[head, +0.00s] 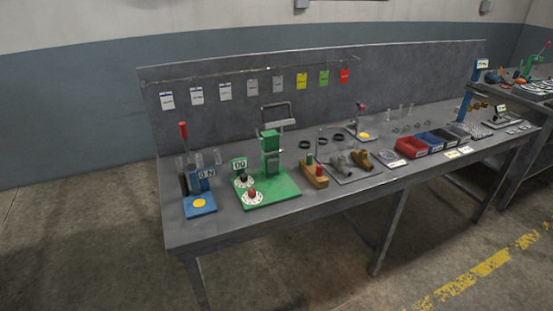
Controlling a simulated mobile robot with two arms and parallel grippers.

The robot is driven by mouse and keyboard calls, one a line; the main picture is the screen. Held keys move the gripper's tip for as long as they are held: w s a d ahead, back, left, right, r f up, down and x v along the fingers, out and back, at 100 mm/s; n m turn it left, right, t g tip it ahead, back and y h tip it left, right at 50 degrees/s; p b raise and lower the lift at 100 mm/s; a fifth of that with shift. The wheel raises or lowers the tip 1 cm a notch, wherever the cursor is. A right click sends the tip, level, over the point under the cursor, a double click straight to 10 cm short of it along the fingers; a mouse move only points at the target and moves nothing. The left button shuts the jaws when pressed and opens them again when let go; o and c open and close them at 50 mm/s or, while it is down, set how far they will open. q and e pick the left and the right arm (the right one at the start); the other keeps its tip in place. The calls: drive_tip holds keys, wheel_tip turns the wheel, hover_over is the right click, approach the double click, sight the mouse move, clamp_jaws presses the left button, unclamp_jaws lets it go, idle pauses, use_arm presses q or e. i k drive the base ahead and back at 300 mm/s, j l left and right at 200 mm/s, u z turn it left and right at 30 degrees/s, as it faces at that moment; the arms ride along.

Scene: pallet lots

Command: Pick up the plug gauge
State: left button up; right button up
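A small wooden block (315,181) stands on the workbench near its front edge, just right of the green device. A green piece (309,159) and a red piece (322,169) show on top of the block, and a thin bent rod rises behind them. These look like the plug gauge and its stand, but they are too small to tell for sure. Neither of my grippers is in view.
The grey workbench (230,226) also bears a blue device (201,206) with a red lever, a green device (278,190), brown fittings on a plate (362,158), black rings, a red bin (411,147) and darker bins. The floor before the bench is clear.

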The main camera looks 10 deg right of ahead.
sight(309, 156)
drive_tip(key=i+l+u, duration=0.15)
drive_tip(key=l+u, duration=0.15)
drive_tip(key=i+l+u, duration=0.1)
drive_tip(key=l+u, duration=0.15)
drive_tip(key=l, duration=0.2)
drive_tip(key=l+u, duration=0.3)
drive_tip(key=i+l, duration=0.05)
drive_tip(key=l, duration=0.05)
